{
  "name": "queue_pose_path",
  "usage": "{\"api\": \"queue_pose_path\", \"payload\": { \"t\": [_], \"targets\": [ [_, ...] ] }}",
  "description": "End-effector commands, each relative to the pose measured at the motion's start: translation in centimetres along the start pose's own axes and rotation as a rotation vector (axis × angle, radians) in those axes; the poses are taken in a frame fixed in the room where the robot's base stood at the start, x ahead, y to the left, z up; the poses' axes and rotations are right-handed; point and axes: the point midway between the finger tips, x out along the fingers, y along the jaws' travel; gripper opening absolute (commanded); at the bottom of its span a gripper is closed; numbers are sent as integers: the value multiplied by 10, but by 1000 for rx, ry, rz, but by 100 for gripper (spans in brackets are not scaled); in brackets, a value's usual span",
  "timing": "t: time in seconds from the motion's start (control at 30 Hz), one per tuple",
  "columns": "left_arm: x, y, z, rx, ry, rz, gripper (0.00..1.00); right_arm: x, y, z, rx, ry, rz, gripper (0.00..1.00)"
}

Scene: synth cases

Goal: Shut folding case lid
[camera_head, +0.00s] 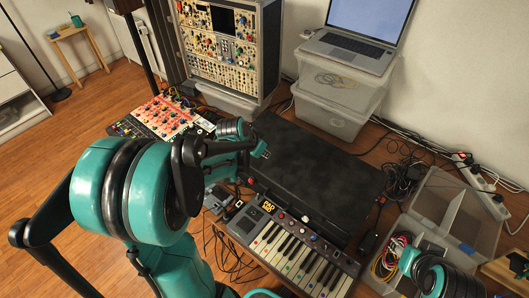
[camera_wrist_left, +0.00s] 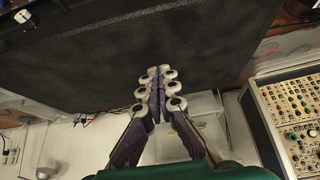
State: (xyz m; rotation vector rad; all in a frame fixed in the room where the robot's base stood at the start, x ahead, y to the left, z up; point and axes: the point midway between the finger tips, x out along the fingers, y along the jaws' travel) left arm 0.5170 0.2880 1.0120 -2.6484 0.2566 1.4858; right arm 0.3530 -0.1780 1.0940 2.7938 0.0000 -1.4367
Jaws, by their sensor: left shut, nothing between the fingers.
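The folding case (camera_head: 318,165) is a wide black case on the table, behind the keyboard. Its dark top lies flat or nearly flat; I cannot tell whether a gap is left along its edges. My left gripper (camera_head: 262,151) is at the case's left side, partly hidden by its own wrist. In the left wrist view, the dark panel of the case (camera_wrist_left: 130,45) fills the top, and my left gripper (camera_wrist_left: 158,72) is shut and empty with its tips in front of the panel. I cannot tell whether they touch it. My right gripper does not show.
A small keyboard (camera_head: 290,245) stands close in front of the case. A synth rack (camera_head: 220,45) and clear boxes (camera_head: 330,110) with a laptop (camera_head: 352,40) stand behind. Cables and a clear organizer (camera_head: 455,215) are at the right. A red-panelled synth (camera_head: 160,117) is at the left.

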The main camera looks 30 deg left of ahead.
Motion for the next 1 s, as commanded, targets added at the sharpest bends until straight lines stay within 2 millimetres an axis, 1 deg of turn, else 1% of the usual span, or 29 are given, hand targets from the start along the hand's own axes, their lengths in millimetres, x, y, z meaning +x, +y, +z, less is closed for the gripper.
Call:
{"api": "queue_pose_path", "payload": {
  "t": [0.07,0.3,0.4,0.5,0.63,1.0],
  "targets": [
    [7,0,8,0,18,0,0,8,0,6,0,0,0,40],
    [32,0,48,-3,124,-1,0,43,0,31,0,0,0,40],
    [42,-1,61,-1,133,-2,0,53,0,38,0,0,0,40],
    [48,0,70,-1,132,-1,0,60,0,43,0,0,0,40],
    [50,0,74,-1,132,0,0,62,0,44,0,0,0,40],
    [49,0,73,0,131,-1,0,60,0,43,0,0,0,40]
  ]
}}
